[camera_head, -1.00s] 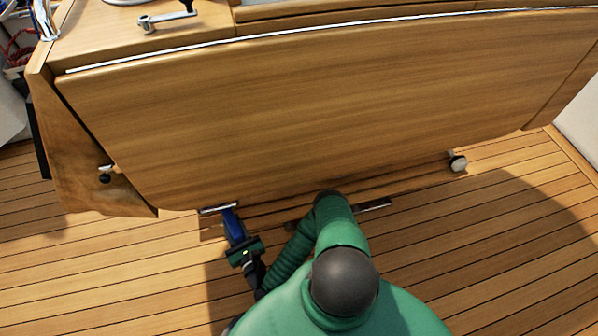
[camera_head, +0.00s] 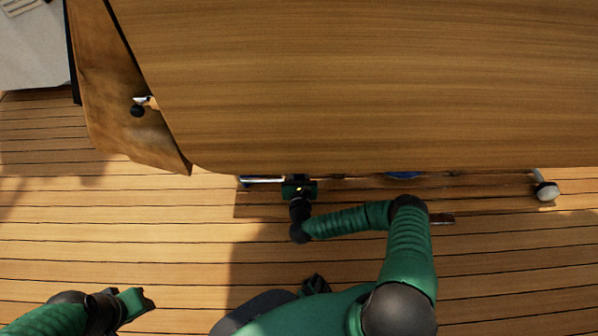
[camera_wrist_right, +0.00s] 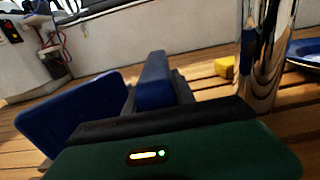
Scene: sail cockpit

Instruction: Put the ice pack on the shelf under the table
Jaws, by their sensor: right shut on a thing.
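The wooden table (camera_head: 360,85) fills the top of the head view. My right gripper (camera_head: 299,180) is at the table's near lower edge, with its front hidden under it.
A yellow block (camera_wrist_right: 225,67) and a blue dish-like thing (camera_wrist_right: 304,52) lie beyond and beside the post. A white-and-dark knob (camera_head: 546,191) is at the table's right underside. A hinged side panel (camera_head: 125,100) hangs at left. The plank floor (camera_head: 120,225) is clear in front.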

